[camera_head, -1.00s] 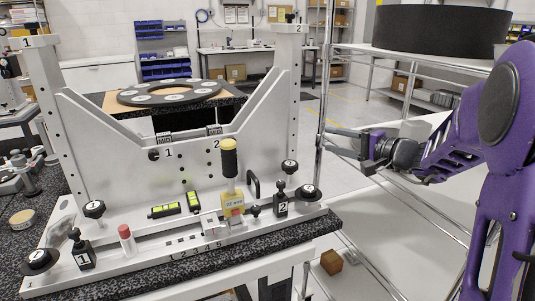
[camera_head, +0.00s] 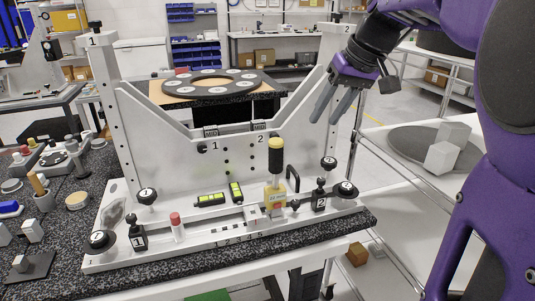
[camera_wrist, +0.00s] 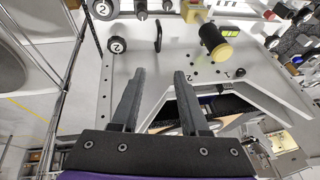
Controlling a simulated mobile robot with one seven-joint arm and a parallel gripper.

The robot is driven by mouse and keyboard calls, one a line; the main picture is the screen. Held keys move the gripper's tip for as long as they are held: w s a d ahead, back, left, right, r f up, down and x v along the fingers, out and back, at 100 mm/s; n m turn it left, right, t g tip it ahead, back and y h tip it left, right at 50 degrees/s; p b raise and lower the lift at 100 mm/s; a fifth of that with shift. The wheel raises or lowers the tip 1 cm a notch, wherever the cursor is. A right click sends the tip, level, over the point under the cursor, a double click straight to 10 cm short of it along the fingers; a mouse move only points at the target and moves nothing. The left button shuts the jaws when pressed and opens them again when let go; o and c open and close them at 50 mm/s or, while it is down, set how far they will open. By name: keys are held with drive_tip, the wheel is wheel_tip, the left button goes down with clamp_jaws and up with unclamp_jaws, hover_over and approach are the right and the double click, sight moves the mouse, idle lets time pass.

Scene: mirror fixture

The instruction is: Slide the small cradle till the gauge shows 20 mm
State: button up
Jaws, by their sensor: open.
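My gripper (camera_head: 327,118) is open and empty in the head view, high in front of the right part of the white fixture plate. Its two dark fingers also show apart in the wrist view (camera_wrist: 158,72). A yellow block (camera_head: 276,196) with a small reddish-marked face stands on the lower rail, under a black handle (camera_head: 275,163) with a yellow cap; the cap shows in the wrist view (camera_wrist: 223,53). A small white block (camera_head: 252,215) sits left of it, above a numbered scale (camera_head: 238,238). I cannot tell which part is the small cradle, and no gauge reading is legible.
Black knobs marked 2 (camera_head: 346,189) stand at the rail's right end, and a black loop handle (camera_head: 292,178) is beside the yellow block. Two green levels (camera_head: 211,200) and a red-capped post (camera_head: 176,226) are further left.

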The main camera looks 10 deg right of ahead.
sight(294, 170)
drive_tip(key=b+x, duration=0.3)
drive_tip(key=x, duration=1.4)
drive_tip(key=shift+f, duration=0.15)
clamp_jaws()
idle(0.8)
